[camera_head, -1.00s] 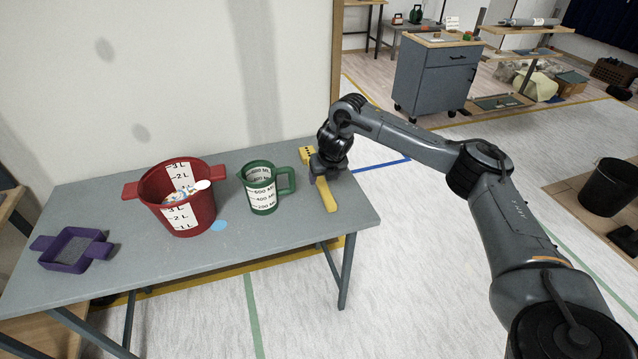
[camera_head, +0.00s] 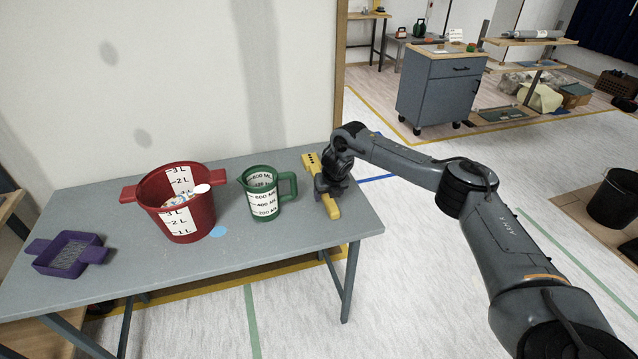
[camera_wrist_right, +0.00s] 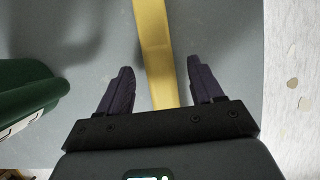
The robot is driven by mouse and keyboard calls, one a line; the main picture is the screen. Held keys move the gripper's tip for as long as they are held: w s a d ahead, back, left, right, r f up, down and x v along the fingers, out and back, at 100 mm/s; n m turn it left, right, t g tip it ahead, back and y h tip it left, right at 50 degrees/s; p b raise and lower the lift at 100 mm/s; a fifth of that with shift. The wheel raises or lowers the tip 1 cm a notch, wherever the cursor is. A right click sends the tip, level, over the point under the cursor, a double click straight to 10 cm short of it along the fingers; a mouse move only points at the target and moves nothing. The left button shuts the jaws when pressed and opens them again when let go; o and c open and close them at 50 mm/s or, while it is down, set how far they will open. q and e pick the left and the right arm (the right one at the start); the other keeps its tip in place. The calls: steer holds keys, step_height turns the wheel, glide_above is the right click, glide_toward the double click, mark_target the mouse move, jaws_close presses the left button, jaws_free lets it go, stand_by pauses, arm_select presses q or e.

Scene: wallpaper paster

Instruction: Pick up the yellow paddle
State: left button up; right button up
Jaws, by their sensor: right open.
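The yellow paddle (camera_head: 332,207) lies on the grey table near its right end, with its holed head (camera_head: 310,162) toward the wall. My right gripper (camera_head: 330,190) is over the middle of the paddle and hides part of it. In the right wrist view my right gripper (camera_wrist_right: 160,85) is open, and the paddle's yellow handle (camera_wrist_right: 152,45) runs between its two dark fingers. Gaps show on both sides, so the fingers look apart from it. My left gripper is not in view.
A green measuring jug (camera_head: 262,196) stands just left of my right gripper; it also shows in the right wrist view (camera_wrist_right: 25,90). A red pot (camera_head: 178,215) and a purple tray (camera_head: 68,256) stand further left on the grey table (camera_head: 270,232). The table's right edge is close to the paddle.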

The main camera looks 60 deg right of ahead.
steer(key=shift+w+d+f, duration=0.2)
steer(key=shift+f, duration=0.4)
steer(key=shift+c, duration=0.3)
steer(key=c, duration=1)
steer(key=shift+r, duration=0.15)
steer(key=shift+r, duration=0.5)
step_height(320, 180, up, 4)
steer(key=shift+f+p, duration=0.25)
steer(key=shift+p, duration=0.5)
steer(key=s+a+r+p, duration=0.1)
steer(key=s+a+r, duration=0.2)
steer(key=s+r, duration=0.3)
steer(key=s, duration=0.5)
steer(key=shift+s+r+p, duration=0.15)
steer(key=shift+p, duration=0.25)
steer(key=shift+a, duration=0.1)
